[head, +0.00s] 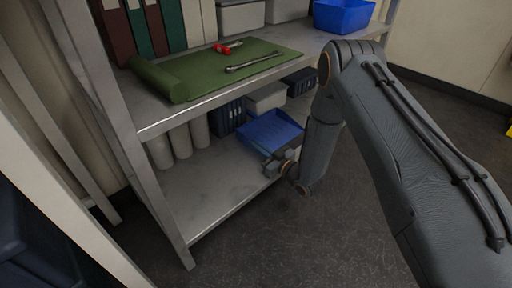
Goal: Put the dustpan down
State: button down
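A blue dustpan (272,131) is at the lower shelf (222,183) of the metal rack, its broad pan facing up. My gripper (272,165) is at the dustpan's near edge, low over the right front part of that shelf. The handle cannot be made out. The fingers are small and dark, so I cannot tell whether they are closed on the dustpan. I also cannot tell whether the pan rests on the shelf or is slightly above it.
White cylinders (180,140), dark blue binders (227,117) and a pale box (265,98) stand behind on the lower shelf. Its front left is bare. A green mat (215,71) with a wrench (254,61) and a red-handled tool (226,47) lies above. A blue bin (343,16) stands further back.

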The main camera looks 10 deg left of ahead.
jog(key=c, duration=2.5)
grip_release()
jog(key=shift+f, duration=0.1)
jog(key=o, duration=0.5)
jog(key=p+v, duration=0.5)
jog(key=v, duration=0.7)
jog(key=shift+s, duration=0.15)
